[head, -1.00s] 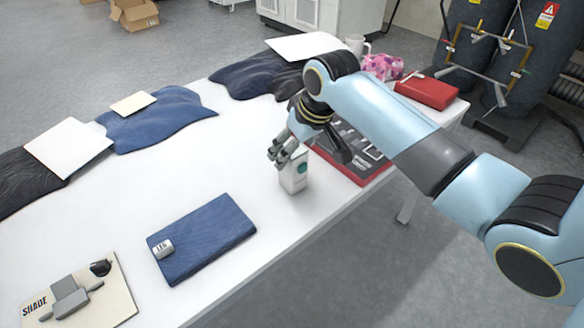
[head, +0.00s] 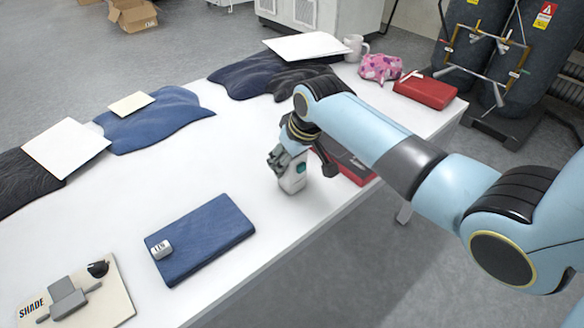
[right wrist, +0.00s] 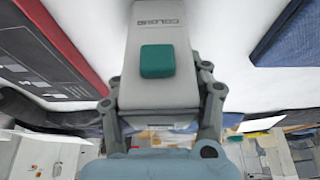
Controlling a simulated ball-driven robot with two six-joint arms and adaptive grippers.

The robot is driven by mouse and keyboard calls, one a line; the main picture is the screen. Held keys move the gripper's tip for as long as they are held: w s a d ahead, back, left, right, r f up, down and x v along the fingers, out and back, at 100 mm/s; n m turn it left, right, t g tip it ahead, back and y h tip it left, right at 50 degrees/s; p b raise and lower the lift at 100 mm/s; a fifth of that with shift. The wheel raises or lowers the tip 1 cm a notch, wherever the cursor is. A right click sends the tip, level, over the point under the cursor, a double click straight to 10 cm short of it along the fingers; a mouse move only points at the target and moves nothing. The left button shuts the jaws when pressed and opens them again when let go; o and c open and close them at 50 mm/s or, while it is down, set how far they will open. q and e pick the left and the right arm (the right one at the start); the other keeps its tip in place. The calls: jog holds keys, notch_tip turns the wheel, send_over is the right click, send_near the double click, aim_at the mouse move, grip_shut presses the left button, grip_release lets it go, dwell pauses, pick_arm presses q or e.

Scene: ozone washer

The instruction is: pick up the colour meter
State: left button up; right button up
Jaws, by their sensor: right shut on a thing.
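The colour meter (head: 293,180) is a small white upright box with a teal button, near the middle of the white table. In the right wrist view the meter (right wrist: 158,90) shows its teal button and grey lettering that begins "COLOU". My right gripper (head: 283,160) is shut on the meter, with a finger on each side of it. I cannot tell whether its base still touches the table. My left gripper is not in view.
A red and black case (head: 352,170) lies just right of the meter, partly behind my right arm. The table (head: 130,190) is clear left of the meter.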

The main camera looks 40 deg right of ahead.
jog(key=c, duration=0.6)
jog(key=shift+r, duration=0.1)
